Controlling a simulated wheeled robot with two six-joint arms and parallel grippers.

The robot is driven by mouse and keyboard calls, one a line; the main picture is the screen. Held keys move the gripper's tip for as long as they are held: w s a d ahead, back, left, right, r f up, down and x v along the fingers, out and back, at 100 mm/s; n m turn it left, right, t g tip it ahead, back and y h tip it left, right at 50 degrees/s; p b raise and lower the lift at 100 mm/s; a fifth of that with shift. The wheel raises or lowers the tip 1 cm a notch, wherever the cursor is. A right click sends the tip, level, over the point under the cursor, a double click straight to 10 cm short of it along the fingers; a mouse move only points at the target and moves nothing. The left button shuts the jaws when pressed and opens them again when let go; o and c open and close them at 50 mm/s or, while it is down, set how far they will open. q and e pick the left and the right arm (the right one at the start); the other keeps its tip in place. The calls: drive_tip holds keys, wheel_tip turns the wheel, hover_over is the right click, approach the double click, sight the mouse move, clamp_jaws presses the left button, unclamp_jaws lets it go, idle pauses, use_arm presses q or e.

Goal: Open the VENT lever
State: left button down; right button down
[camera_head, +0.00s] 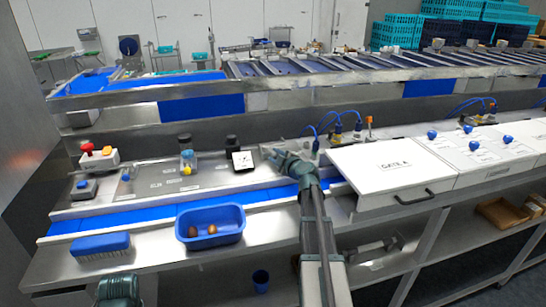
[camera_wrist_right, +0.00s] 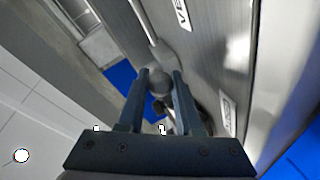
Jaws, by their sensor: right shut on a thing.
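In the right wrist view, a lever with a pale rod (camera_wrist_right: 141,22) and a round grey knob (camera_wrist_right: 158,83) stands by a metal panel (camera_wrist_right: 205,65). Two white labels on the panel, partly cut off, begin with "VE" (camera_wrist_right: 182,12). My right gripper (camera_wrist_right: 161,80) has its two fingers around the knob and is shut on it. In the head view, my right gripper (camera_head: 272,155) is at the back panel, left of the white GATE A box (camera_head: 392,168); the lever there is too small or hidden to make out. My left gripper's fingers are not seen.
A blue bin (camera_head: 210,238) with a few brown dates and a blue brush (camera_head: 101,246) lie on the front bench. A red-knobbed box (camera_head: 98,157), a small bottle (camera_head: 187,162) and a white-faced device (camera_head: 243,160) stand on the panel left of my right gripper. Blue cables (camera_head: 322,124) are behind it.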

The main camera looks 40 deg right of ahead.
drive_tip(key=shift+d+n+y, duration=0.35)
drive_tip(key=shift+n+y, duration=0.15)
drive_tip(key=shift+y, duration=0.2)
drive_tip(key=shift+d+n+y, duration=0.3)
drive_tip(key=shift+n+y, duration=0.2)
drive_tip(key=shift+y, duration=0.2)
drive_tip(key=c, duration=0.8)
unclamp_jaws()
drive_tip(key=shift+c, duration=0.2)
drive_tip(key=p+v, duration=0.1)
drive_tip(key=v, duration=0.6)
drive_tip(key=shift+s+d+p, duration=0.1)
drive_tip(key=shift+s+p, duration=0.15)
drive_tip(key=shift+p, duration=0.05)
